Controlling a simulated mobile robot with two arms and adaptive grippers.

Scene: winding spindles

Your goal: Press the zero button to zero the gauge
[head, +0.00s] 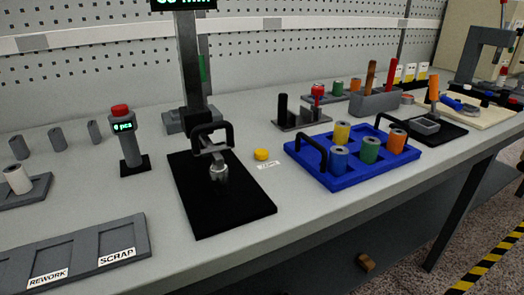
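A round yellow button (261,155) sits on the grey bench, with a small white label (268,165) in front of it that is too small to read surely. To its left is a device on a black plate (240,205), with a dark C-shaped frame (213,133) above a small silver cylinder (219,173). Behind it a dark column (188,65) carries a display (183,4) with green digits ending in "mm", cut off by the top edge. Nothing touches the yellow button. Neither of my grippers is in view.
A counter post (130,145) with a red top stands left of the black plate. A blue tray (340,180) with handles and several spools stands right of the button. Grey Rework and Scrap trays (130,240) lie front left. The bench around the button is clear.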

